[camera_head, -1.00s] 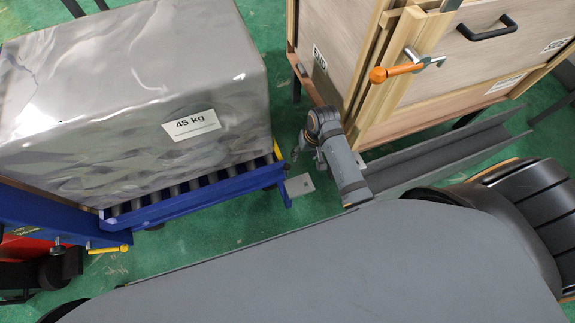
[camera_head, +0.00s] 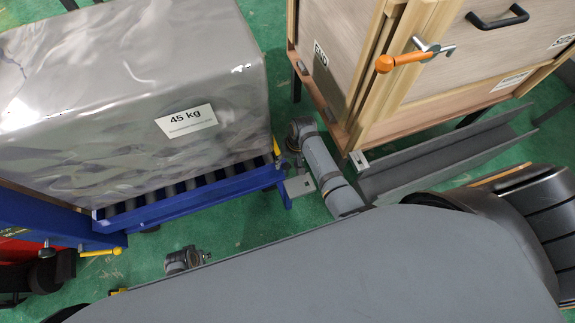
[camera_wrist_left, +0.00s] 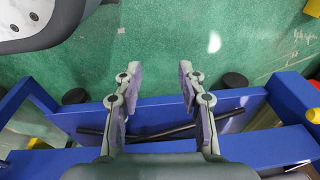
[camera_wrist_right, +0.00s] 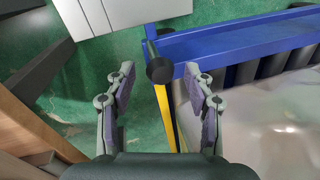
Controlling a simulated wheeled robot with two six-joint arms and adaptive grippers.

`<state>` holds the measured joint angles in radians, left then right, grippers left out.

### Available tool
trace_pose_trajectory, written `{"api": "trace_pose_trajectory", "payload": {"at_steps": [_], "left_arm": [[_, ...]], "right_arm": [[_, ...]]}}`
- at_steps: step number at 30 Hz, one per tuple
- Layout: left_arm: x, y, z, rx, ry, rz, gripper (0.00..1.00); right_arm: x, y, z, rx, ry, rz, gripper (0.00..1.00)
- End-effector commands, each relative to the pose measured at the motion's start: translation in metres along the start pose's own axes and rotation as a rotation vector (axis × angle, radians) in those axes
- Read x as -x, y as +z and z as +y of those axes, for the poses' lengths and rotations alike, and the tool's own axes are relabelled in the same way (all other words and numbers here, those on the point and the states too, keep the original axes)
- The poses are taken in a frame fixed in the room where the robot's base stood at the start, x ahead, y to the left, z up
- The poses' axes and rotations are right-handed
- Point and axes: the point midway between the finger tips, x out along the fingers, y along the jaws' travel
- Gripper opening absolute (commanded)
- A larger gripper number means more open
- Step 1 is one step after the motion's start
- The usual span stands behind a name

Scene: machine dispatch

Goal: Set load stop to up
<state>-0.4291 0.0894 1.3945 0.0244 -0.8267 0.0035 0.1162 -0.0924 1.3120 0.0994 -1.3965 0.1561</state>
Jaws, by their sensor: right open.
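A yellow bar (camera_wrist_right: 164,115) with a round black knob (camera_wrist_right: 160,70) stands at the corner of the blue roller frame in the right wrist view. Its yellow end also shows at the frame's right corner in the head view (camera_head: 276,147). I cannot tell for certain whether this is the load stop. My right gripper (camera_wrist_right: 158,72) is open, its fingers on either side of the knob in the picture; contact cannot be seen. A yellow handle (camera_head: 100,252) sits at the frame's left end. My left gripper (camera_wrist_left: 159,70) is open and empty above a blue beam (camera_wrist_left: 240,100).
A wrapped 45 kg load (camera_head: 130,90) rests on the blue roller frame (camera_head: 190,206). A wooden crate (camera_head: 345,45) with an orange-handled latch (camera_head: 400,60) stands at the right, near a grey channel (camera_head: 440,160).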

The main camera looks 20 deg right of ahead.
Motion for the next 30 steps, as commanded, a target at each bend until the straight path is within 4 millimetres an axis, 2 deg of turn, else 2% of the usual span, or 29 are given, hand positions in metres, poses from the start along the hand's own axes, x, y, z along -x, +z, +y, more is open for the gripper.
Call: {"api": "trace_pose_trajectory", "payload": {"at_steps": [3,12,24,30], "left_arm": [[0.0053,-0.0050,0.0018,0.000,0.003,-0.001,0.40],[0.0078,-0.0061,0.0022,0.000,0.004,-0.003,0.40],[0.0077,-0.0062,0.0021,0.001,0.004,-0.002,0.40],[0.0077,-0.0063,0.0021,0.001,0.004,-0.001,0.40]], "right_arm": [[-0.0068,0.0000,-0.0001,0.000,0.000,0.000,0.54],[-0.0073,0.0000,-0.0003,0.000,0.000,0.000,0.52],[-0.0072,0.0001,-0.0002,0.000,0.000,0.000,0.00],[-0.0072,0.0001,-0.0001,0.000,0.000,0.000,0.00]]}}
